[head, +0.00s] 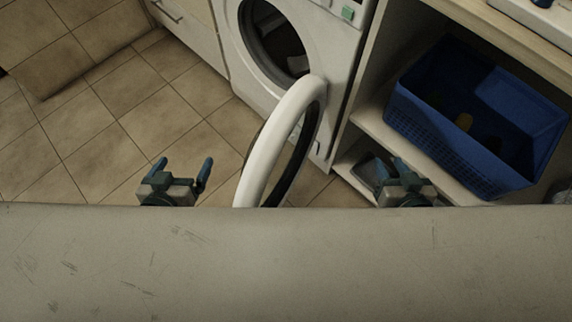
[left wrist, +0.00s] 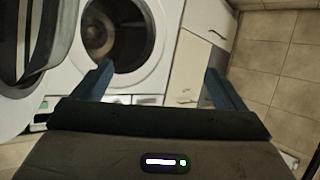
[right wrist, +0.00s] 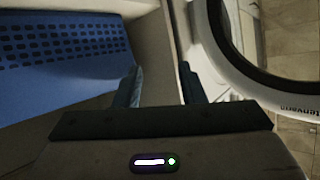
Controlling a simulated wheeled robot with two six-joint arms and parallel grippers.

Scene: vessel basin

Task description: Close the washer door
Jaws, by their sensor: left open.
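The white washer (head: 338,62) stands at the top middle of the head view, its round opening (head: 272,42) uncovered and dark inside. Its round door (head: 258,158), a white ring with a dark inner rim, stands wide open toward me. The door also shows at the left of the left wrist view (left wrist: 12,105) and the right of the right wrist view (right wrist: 232,80). My left gripper (head: 181,165) is open and empty, left of the door and apart from it. My right gripper (head: 386,165) is open, right of the door, with its fingers partly apart and nothing visible between them.
A blue basket (head: 440,135) sits on a wooden shelf unit (head: 375,130) right of the washer. White drawers (head: 195,28) stand left of it. Tiled floor (head: 110,115) lies clear at the left. A pale surface crosses the bottom of the head view and hides the door's lower end.

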